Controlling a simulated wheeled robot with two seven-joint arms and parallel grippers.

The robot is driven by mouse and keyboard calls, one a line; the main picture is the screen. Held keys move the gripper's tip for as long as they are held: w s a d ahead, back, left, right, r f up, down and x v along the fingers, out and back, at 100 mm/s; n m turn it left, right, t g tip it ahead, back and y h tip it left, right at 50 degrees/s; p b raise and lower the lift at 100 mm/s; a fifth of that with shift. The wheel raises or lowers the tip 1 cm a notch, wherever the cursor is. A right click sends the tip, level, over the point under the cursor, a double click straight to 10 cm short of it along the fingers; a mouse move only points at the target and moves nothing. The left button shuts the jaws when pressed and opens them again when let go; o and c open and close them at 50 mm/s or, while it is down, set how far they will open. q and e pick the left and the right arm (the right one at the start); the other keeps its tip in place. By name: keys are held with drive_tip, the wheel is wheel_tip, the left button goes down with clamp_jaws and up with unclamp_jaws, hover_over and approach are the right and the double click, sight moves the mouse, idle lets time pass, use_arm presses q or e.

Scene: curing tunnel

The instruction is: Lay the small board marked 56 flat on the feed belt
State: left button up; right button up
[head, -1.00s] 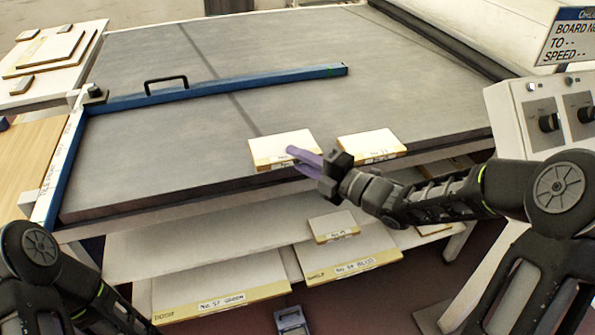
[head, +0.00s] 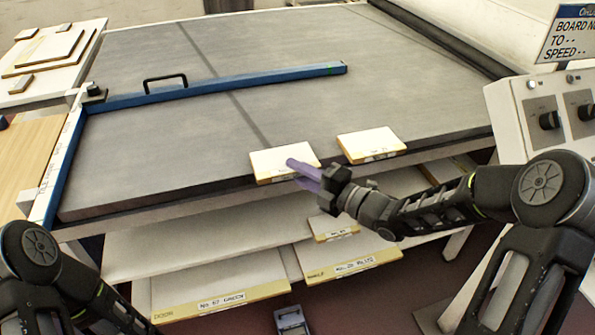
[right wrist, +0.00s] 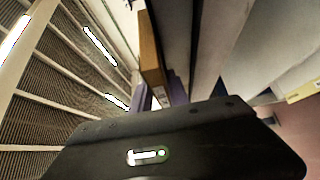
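A small cream board (head: 278,158) with a yellow front edge is at the near edge of the grey feed belt (head: 300,105). My right gripper (head: 307,174) has its purple fingers on the board's right front part. In the right wrist view the board (right wrist: 150,50) shows edge-on between the fingers, and the gripper appears shut on it. Its number is hidden or too small to read. I cannot tell whether it rests on the belt. A similar small board (head: 372,143) lies to the right, its label unreadable. My left gripper is out of view.
A blue rail (head: 230,83) with a black handle crosses the belt. A control box (head: 550,110) stands at the right. The belt's middle is clear.

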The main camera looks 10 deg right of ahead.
drive_tip(key=o, duration=0.3)
drive_tip(key=shift+o, duration=0.2)
drive_tip(key=shift+r+p, duration=0.35)
drive_tip(key=shift+p, duration=0.05)
drive_tip(key=b+v, duration=0.1)
drive_tip(key=v, duration=1.1)
drive_tip(key=shift+b, duration=0.3)
drive_tip(key=shift+f, duration=0.15)
